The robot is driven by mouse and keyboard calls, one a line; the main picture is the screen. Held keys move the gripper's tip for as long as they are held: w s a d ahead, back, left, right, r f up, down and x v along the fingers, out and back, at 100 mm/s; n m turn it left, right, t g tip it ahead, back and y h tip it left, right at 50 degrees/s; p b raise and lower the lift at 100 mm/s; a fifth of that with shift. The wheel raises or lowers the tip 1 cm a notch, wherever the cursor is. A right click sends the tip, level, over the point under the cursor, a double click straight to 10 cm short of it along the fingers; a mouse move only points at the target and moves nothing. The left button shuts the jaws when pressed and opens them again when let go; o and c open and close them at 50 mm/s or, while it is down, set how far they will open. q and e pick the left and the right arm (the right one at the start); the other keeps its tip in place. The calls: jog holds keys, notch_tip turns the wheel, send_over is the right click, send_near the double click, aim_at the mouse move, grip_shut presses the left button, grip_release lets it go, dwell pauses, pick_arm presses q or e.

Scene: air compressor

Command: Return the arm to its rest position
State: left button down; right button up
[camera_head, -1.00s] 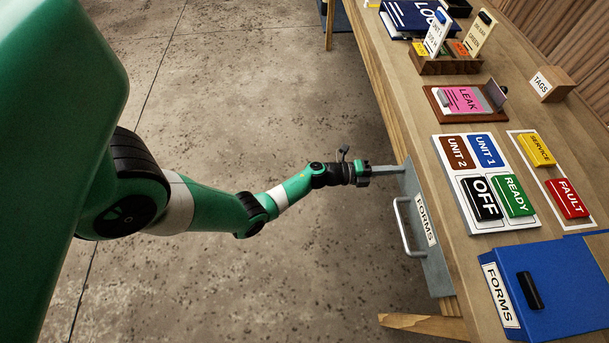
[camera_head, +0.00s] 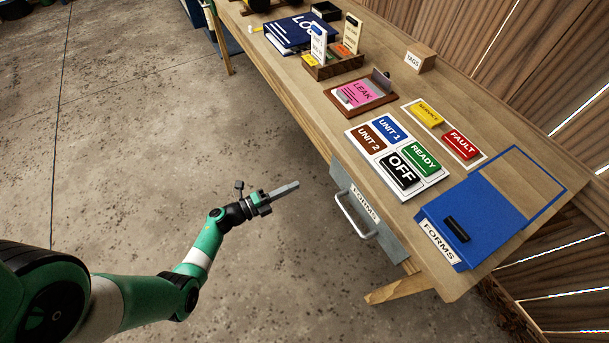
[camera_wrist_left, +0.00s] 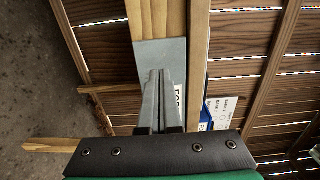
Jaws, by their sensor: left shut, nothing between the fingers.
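My left gripper (camera_head: 285,190) is shut and empty in the head view. It hangs over the floor to the left of the grey FORMS drawer front (camera_head: 388,238), with a visible gap between them. The drawer is on the table's front edge, and its metal handle (camera_head: 348,214) faces my arm. In the left wrist view the closed fingers (camera_wrist_left: 160,80) point toward the grey drawer front (camera_wrist_left: 172,50), which is partly hidden behind them. My right gripper is not in view.
The wooden table (camera_head: 300,115) holds a sign board (camera_head: 437,178), a blue FORMS folder (camera_head: 470,215), a pink LEAK card (camera_head: 360,92), a blue log binder (camera_head: 290,36) and a TAGS block (camera_head: 421,58). The concrete floor (camera_head: 130,150) left of the table is clear.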

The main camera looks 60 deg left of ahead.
pick_arm(q)
jog(key=shift+s, duration=0.75)
